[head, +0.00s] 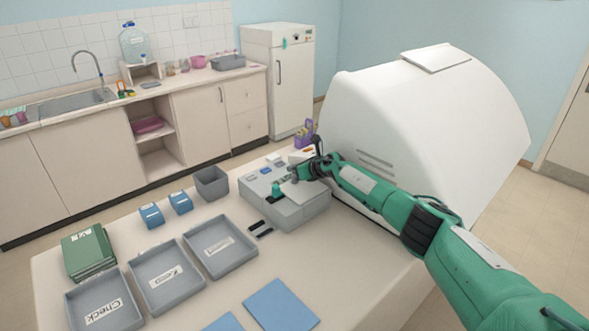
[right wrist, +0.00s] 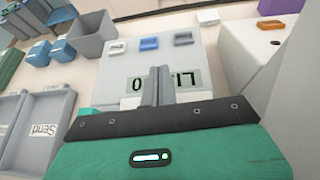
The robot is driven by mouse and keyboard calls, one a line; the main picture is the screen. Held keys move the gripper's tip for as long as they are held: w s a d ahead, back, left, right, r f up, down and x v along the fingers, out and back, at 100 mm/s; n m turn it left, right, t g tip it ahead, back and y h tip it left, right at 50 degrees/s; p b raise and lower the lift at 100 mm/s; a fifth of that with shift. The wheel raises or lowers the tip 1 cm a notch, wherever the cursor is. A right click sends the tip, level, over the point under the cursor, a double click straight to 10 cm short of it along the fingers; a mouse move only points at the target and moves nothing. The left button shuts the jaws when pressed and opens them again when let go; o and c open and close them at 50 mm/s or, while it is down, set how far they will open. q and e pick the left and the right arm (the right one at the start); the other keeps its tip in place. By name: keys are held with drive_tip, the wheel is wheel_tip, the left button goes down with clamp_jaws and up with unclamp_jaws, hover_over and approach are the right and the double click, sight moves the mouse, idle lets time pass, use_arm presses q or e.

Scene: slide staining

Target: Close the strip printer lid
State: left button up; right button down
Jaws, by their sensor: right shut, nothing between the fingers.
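The strip printer (head: 287,213) is a grey box near the right end of the table. A lighter flat panel, which looks like its lid (head: 299,194), shows on its top, partly behind my gripper; I cannot tell its angle. My right gripper (head: 299,172) is shut and empty over the printer's top. In the right wrist view the shut fingers (right wrist: 158,82) stand in front of a pale green label or display with dark letters on the printer (right wrist: 122,72). Whether they touch it is unclear. White, blue and grey buttons lie beyond. My left gripper is not in view.
A large white hooded machine (head: 430,120) stands close behind and right of the printer. A small grey bin (head: 212,183), blue boxes (head: 152,215) and labelled grey trays (head: 219,247) are to the left. Blue mats (head: 281,305) lie in front. The table right of them is clear.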

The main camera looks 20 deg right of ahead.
drive_tip(key=shift+p+v, duration=0.3)
drive_tip(key=shift+v, duration=0.55)
drive_tip(key=v, duration=1.2)
drive_tip(key=shift+s+f, duration=0.15)
